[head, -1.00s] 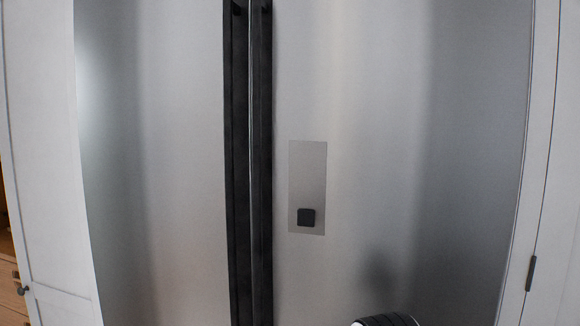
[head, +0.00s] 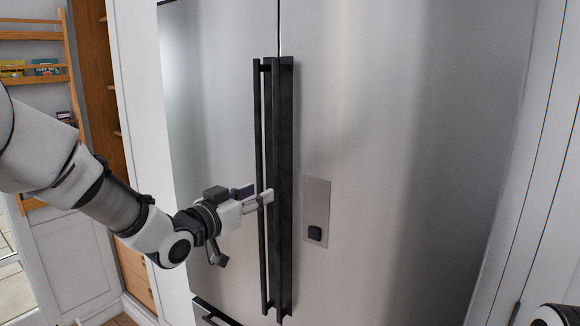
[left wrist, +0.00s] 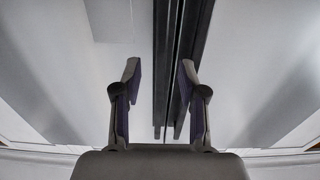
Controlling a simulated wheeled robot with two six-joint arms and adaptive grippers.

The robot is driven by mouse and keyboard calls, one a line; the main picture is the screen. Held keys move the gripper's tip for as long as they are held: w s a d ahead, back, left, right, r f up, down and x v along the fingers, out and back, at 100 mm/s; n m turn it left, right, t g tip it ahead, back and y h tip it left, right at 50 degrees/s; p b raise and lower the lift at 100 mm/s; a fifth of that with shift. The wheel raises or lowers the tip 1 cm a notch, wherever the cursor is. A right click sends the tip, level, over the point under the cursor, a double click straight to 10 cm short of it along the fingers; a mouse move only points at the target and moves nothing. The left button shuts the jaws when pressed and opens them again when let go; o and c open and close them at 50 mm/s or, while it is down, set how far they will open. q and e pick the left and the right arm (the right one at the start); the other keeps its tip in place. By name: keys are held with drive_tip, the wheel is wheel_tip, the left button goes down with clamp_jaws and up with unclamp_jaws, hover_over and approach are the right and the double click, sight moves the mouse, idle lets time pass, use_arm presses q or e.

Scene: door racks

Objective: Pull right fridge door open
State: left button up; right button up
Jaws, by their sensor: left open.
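The right fridge door (head: 400,130) is brushed steel and looks shut. Its long dark vertical handle (head: 285,150) stands beside the left door's handle (head: 257,120), near the seam. My left gripper (head: 258,196) is open at the handles, a little below their mid-height. In the left wrist view the open fingers (left wrist: 160,78) point at the two dark handles. The right door's handle (left wrist: 160,50) lies between the fingertips. The right-hand finger overlaps the other handle in the picture. I cannot tell whether either finger touches a handle. My right gripper is not in view.
A grey panel with a dark square button (head: 316,212) is on the right door. White cabinet panels flank the fridge. A wooden shelf (head: 35,65) stands at the far left. A lower drawer handle (head: 210,312) shows below the left door.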

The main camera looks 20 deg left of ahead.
sight(276, 186)
use_arm(q)
drive_tip(key=p+x, duration=0.1)
drive_tip(key=x, duration=0.3)
drive_tip(key=p+x, duration=0.2)
drive_tip(key=x, duration=0.2)
drive_tip(key=shift+s+d+f, duration=0.1)
drive_tip(key=shift+d+f, duration=0.1)
drive_tip(key=shift+d, duration=0.05)
drive_tip(key=shift+p, duration=0.3)
drive_tip(key=shift+w+a+f, duration=0.2)
drive_tip(key=shift+w+a, duration=0.05)
drive_tip(key=shift+a, duration=0.3)
drive_tip(key=shift+c, duration=1)
drive_tip(key=c, duration=0.5)
drive_tip(key=shift+d, duration=0.3)
clamp_jaws()
drive_tip(key=shift+a, duration=0.1)
